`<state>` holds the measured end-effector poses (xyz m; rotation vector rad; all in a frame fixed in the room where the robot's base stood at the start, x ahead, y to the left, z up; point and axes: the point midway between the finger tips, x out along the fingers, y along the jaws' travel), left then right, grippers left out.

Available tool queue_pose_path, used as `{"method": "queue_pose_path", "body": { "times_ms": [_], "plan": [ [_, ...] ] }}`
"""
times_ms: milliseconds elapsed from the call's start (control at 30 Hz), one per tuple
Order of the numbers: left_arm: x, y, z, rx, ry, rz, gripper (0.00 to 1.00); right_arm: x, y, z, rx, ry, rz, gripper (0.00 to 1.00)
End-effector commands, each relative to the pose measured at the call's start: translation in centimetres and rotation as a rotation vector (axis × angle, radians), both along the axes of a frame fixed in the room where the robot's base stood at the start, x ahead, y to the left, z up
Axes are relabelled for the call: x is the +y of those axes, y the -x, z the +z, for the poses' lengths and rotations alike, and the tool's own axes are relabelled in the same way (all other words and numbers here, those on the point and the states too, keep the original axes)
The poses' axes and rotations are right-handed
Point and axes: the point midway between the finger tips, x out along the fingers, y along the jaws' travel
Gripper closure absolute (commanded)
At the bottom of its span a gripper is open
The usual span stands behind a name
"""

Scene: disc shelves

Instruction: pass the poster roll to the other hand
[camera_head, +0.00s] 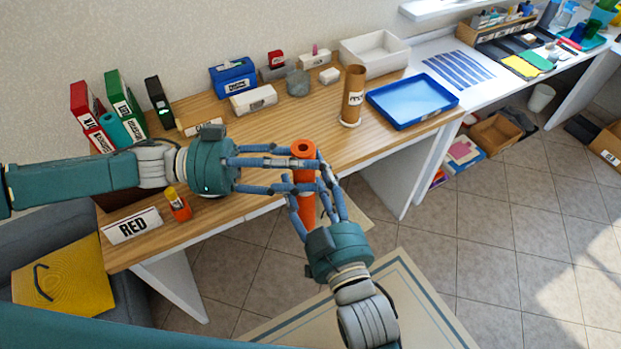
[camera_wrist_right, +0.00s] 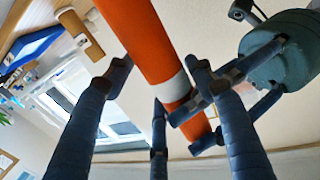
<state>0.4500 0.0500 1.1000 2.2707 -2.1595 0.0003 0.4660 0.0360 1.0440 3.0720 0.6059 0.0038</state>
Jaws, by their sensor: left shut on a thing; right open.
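The poster roll (camera_head: 305,203) is an orange tube with an open top end. It stands about upright in the air in front of the table's front edge. My left gripper (camera_head: 310,172) comes from the left and is shut on the roll near its upper end. My right gripper (camera_head: 312,192) comes from below with its fingers spread around the roll, just under the left fingers. In the right wrist view the roll (camera_wrist_right: 143,38) runs between the open right fingers (camera_wrist_right: 155,85), with a pale band on it. I cannot tell whether the right fingers touch it.
The wooden table (camera_head: 330,112) holds a brown tube (camera_head: 353,92) on a stand, a blue tray (camera_head: 410,99), a white bin (camera_head: 374,50) and several binders (camera_head: 122,102). Free floor (camera_head: 500,240) lies to the right.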

Motion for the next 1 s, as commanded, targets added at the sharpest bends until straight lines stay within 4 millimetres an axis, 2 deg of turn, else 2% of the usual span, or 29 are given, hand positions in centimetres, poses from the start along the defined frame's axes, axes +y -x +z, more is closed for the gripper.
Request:
{"method": "queue_pose_path", "body": {
  "times_ms": [133,167,300,333,367,400,500,833,1000],
  "plan": [
    [0.0,0.0,0.0,0.000,0.000,0.000,0.86,0.0,0.0,0.0,0.001,0.000,0.000,0.46],
    [0.0,0.0,0.0,0.000,0.000,0.000,0.86,0.0,0.0,0.0,0.001,0.000,0.000,0.50],
    [0.0,0.0,0.0,0.000,0.000,0.000,0.86,0.0,0.0,0.0,0.001,0.000,-0.001,0.78],
    [0.0,0.0,0.0,0.000,0.000,0.000,0.86,-0.1,0.0,0.0,0.001,0.001,-0.001,0.83],
    [0.0,0.0,0.0,0.000,0.000,0.000,0.86,-0.1,0.0,0.0,0.001,0.001,-0.001,0.83],
    [0.0,0.0,0.0,0.000,0.000,0.000,0.54,-0.1,0.0,0.0,0.000,0.001,-0.002,0.83],
    [0.0,0.0,0.0,0.000,0.000,0.000,0.36,-0.1,0.0,0.0,0.000,0.001,-0.001,0.83],
    [0.3,0.0,-0.1,0.001,-0.002,0.002,0.36,0.0,0.0,0.1,-0.003,-0.002,0.000,0.83],
    [2.4,0.0,-0.2,0.001,-0.003,0.006,0.36,0.0,0.0,0.1,-0.002,-0.002,0.000,0.83]
  ]
}}
